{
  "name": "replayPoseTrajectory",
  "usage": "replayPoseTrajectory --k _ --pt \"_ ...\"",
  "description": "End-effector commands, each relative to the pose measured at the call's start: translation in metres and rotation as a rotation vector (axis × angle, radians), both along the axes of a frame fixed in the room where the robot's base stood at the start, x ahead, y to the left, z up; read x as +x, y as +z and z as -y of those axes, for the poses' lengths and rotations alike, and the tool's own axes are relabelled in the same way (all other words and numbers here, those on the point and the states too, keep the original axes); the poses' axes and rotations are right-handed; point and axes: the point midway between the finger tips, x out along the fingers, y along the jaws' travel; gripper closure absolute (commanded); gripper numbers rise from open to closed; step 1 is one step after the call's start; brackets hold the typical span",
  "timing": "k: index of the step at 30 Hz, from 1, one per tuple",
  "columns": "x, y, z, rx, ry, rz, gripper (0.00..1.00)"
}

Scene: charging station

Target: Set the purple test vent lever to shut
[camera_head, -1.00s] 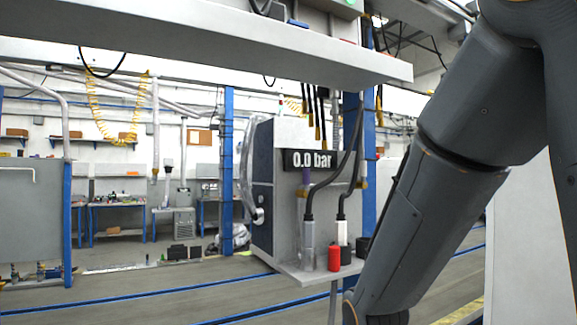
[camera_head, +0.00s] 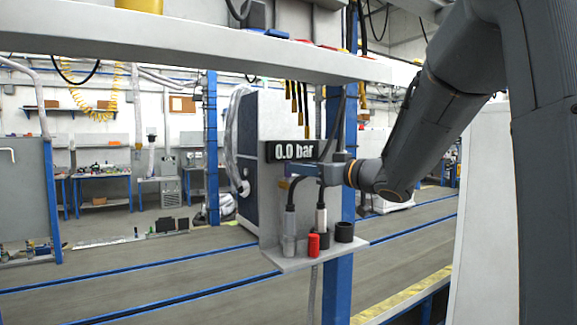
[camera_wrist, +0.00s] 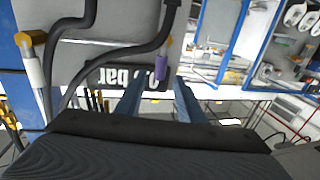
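The purple vent lever (camera_wrist: 161,68) shows in the wrist view just beyond and between my fingertips. I cannot tell whether it touches either finger. The pressure display (camera_head: 292,151) above the lever reads 0.0 bar. The lever's exact setting cannot be told.
The grey panel (camera_head: 270,208) has a small shelf (camera_head: 298,264) with a red cylinder (camera_head: 313,245) and black cups (camera_head: 344,232). Dark hoses (camera_head: 291,195) hang close to my gripper. A wide overhead shelf (camera_head: 200,45) spans above. A blue post (camera_head: 338,275) stands behind the panel.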

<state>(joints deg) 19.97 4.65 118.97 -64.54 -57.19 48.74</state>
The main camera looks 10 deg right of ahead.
Motion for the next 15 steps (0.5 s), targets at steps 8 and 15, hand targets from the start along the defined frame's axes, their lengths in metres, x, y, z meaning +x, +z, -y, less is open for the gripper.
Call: replayPoseTrajectory --k 8,15 --pt "0.037 0.0 -0.022 -0.001 0.001 -0.002 0.65" --pt "0.054 0.0 -0.031 0.0 -0.002 -0.001 0.65"
